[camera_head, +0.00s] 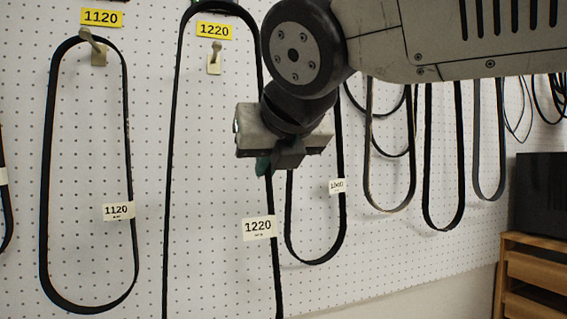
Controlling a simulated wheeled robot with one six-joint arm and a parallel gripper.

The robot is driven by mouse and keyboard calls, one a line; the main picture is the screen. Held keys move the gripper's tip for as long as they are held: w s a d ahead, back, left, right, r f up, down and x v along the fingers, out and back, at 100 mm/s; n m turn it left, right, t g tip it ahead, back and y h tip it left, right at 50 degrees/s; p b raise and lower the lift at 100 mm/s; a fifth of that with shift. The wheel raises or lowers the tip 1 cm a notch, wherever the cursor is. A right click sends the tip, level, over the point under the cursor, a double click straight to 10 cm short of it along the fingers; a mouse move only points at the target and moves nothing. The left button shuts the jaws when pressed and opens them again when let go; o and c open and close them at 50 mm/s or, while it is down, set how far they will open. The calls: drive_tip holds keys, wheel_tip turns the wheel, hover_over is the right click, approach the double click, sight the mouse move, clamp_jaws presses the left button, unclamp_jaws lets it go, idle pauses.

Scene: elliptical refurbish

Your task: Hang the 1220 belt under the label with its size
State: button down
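The 1220 belt (170,150) is a long black loop with a white tag (260,228) reading 1220 on its right strand. Its top curve is above the yellow 1220 label (214,30), and its lower end is out of frame. The hook (215,52) under that label shows inside the loop, well below the belt's top, with no belt resting on it. My gripper (270,165) is at the right strand, above the tag, and appears shut on it; the fingertips are partly hidden.
A 1120 belt (48,180) hangs on the hook (97,50) under the yellow 1120 label (101,18) at left. More belts (426,150) hang at right on the white pegboard (400,260), one just behind my gripper. A wooden cabinet (535,270) stands at lower right.

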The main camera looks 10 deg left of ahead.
drive_tip(key=w+a+f, duration=0.2)
drive_tip(key=w+a, duration=0.3)
drive_tip(key=w, duration=0.5)
drive_tip(key=shift+a+f, duration=0.25)
drive_tip(key=shift+a, duration=0.15)
idle(0.9)
idle(0.6)
